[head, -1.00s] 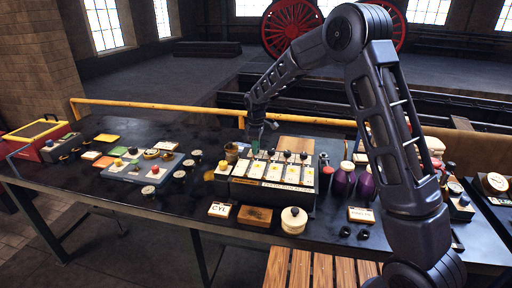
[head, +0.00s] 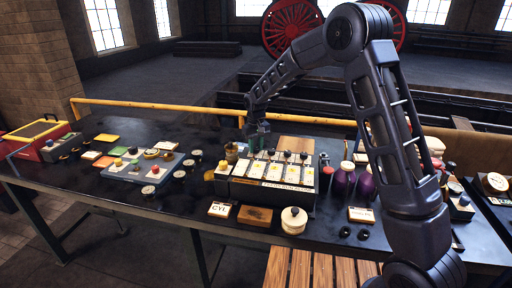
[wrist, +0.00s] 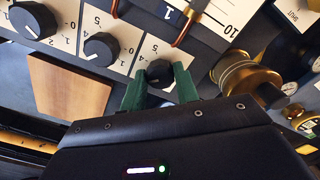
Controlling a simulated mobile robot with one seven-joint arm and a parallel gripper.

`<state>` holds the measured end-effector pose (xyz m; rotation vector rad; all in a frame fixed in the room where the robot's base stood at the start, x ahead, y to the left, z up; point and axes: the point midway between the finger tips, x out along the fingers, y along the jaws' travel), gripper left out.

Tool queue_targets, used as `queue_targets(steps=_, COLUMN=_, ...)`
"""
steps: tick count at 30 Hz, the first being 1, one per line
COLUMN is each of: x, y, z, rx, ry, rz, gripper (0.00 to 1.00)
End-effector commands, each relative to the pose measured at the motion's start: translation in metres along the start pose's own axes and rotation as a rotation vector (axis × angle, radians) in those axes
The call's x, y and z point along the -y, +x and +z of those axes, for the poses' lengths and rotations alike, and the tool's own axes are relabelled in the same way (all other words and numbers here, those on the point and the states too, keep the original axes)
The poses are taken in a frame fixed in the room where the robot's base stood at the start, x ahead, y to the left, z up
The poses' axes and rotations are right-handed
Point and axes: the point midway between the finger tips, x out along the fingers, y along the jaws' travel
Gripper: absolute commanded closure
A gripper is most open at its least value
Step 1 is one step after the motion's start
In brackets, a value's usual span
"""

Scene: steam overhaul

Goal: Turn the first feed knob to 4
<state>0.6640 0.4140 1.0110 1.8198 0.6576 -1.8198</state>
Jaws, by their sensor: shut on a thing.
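The feed panel (head: 270,197) stands on the bench with a row of black knobs along its back edge. My gripper (head: 256,148) is at the left end of that row. In the wrist view, the green fingertips of my gripper (wrist: 160,86) are shut on the sides of the first feed knob (wrist: 158,72), a small black knob on a white dial plate. Numbers 5 and 4 show beside it; the fingers hide part of the dial, and I cannot clearly read its pointer. Two further black knobs, a near one (wrist: 101,48) and a farther one (wrist: 33,20), sit to the left.
A brass cup (head: 231,152) stands close left of the panel, and its brass body (wrist: 248,78) is near the right finger in the wrist view. A wooden block (wrist: 68,86) lies behind the knobs. A yellow rail (head: 180,108) runs behind the bench.

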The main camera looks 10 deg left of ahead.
Motion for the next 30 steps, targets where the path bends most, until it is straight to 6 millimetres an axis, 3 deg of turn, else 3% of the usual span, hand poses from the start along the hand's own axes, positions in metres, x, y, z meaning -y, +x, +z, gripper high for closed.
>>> queue_targets(steps=15, x=0.0009, y=-0.0002, z=0.0001, rx=0.001, ry=0.472, rz=0.0, gripper=0.92)
queue_targets(steps=30, x=0.0014, y=-0.0002, z=-0.0002, rx=0.001, ry=0.721, rz=0.0, gripper=0.92)
